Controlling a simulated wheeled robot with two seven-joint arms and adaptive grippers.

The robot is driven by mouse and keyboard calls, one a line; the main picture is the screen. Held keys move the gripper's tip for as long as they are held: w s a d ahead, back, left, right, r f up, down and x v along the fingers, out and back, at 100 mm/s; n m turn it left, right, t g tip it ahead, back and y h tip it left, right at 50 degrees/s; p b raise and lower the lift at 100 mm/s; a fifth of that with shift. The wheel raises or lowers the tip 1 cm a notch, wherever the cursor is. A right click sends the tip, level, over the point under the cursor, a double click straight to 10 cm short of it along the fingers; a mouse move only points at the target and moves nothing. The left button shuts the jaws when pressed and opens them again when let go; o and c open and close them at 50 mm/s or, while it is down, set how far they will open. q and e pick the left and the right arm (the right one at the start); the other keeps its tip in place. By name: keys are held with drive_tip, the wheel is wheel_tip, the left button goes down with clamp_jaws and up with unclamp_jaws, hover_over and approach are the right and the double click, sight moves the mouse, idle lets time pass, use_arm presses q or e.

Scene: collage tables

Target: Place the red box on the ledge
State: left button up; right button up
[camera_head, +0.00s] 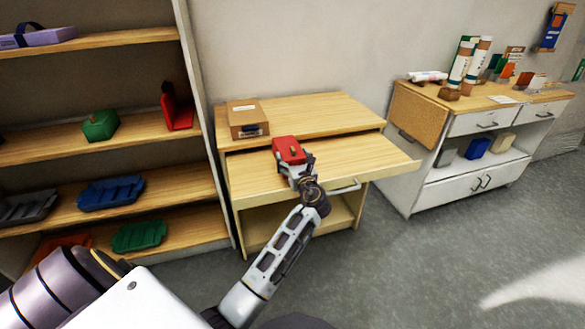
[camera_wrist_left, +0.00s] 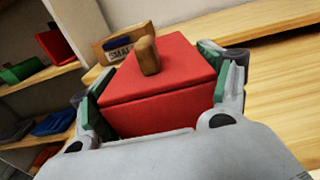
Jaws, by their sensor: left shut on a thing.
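The red box (camera_head: 288,149) has a small brown knob on its lid. It is at the small wooden desk, over or on the lower pull-out ledge (camera_head: 345,165); I cannot tell whether it touches the wood. My left gripper (camera_head: 293,165) is shut on the red box. In the left wrist view the red box (camera_wrist_left: 160,85) sits between the two green-padded fingers of the left gripper (camera_wrist_left: 160,95), which press its sides. The underside of the box is hidden. My right gripper is not in view.
A cardboard box (camera_head: 247,119) stands on the desk's upper top (camera_head: 320,112), behind the red box. A shelf unit (camera_head: 190,110) with coloured bins stands left. A white cabinet (camera_head: 455,190) with bottles stands right. The ledge is bare to the right.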

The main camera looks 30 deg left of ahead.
use_arm(q)
drive_tip(key=shift+f, duration=0.9)
drive_tip(key=shift+f+b, duration=0.5)
drive_tip(key=shift+f, duration=0.45)
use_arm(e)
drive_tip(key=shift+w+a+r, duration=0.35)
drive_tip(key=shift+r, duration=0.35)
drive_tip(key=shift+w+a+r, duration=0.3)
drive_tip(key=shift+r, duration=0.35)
use_arm(q)
drive_tip(key=shift+f, duration=0.1)
drive_tip(key=o, duration=1.1)
drive_tip(key=shift+c, duration=0.2)
